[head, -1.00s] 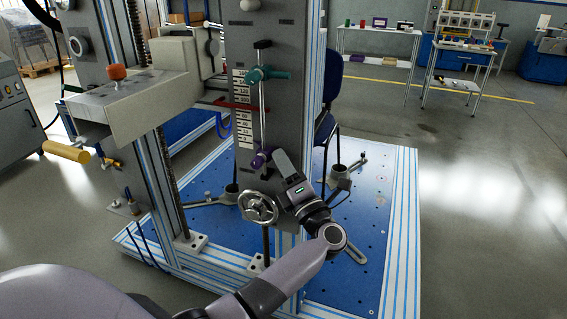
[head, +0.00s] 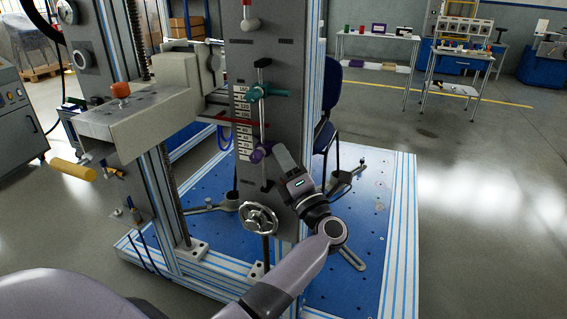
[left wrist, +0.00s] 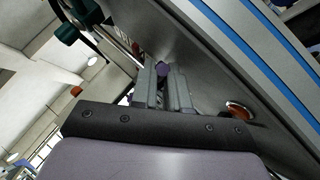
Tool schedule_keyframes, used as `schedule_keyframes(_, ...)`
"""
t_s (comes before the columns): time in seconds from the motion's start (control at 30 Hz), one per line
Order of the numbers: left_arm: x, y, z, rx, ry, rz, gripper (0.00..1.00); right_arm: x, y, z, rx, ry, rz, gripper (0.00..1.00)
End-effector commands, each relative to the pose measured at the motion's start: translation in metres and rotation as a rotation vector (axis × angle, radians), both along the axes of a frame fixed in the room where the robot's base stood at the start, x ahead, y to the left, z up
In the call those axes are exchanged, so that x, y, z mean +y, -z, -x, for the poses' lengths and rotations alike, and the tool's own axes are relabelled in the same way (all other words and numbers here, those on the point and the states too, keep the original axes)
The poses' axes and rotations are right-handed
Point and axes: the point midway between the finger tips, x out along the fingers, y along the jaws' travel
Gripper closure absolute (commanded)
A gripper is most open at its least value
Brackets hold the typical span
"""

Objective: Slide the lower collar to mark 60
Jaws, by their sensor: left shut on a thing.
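The lower collar (head: 257,155) is purple and sits on the thin vertical rod beside the lower part of the white number scale (head: 243,120). The numbers are too small to read surely. My left gripper (head: 268,154) comes from the lower right and is shut on the collar's purple knob. In the left wrist view, the purple collar (left wrist: 162,69) shows between the tips of my left gripper (left wrist: 163,80). A teal upper collar (head: 262,92) sits higher on the same rod, and also shows in the left wrist view (left wrist: 68,34). My right gripper is not in view.
A red pointer (head: 228,120) crosses toward the scale from the left. A handwheel (head: 258,217) stands below the rod. The grey column (head: 285,110) is close behind. A blue base plate (head: 375,220) lies below, and a blue chair (head: 327,110) stands behind the column.

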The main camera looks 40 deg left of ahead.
Motion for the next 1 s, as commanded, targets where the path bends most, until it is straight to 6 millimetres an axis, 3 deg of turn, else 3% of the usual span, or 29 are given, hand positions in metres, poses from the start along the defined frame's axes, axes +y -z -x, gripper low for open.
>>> schedule_keyframes(0.27,0.002,-0.001,0.000,0.000,-0.004,-0.001,1.00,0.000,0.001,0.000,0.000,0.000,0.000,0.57)
schedule_keyframes(0.3,0.003,-0.001,0.000,0.000,-0.004,-0.001,0.75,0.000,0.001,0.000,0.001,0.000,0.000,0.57)
schedule_keyframes(0.67,-0.003,0.003,0.002,0.001,-0.002,0.001,0.75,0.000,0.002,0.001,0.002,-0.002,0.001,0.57)
schedule_keyframes(1.0,-0.045,0.024,0.023,0.000,-0.001,0.002,0.75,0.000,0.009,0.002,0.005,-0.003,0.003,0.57)
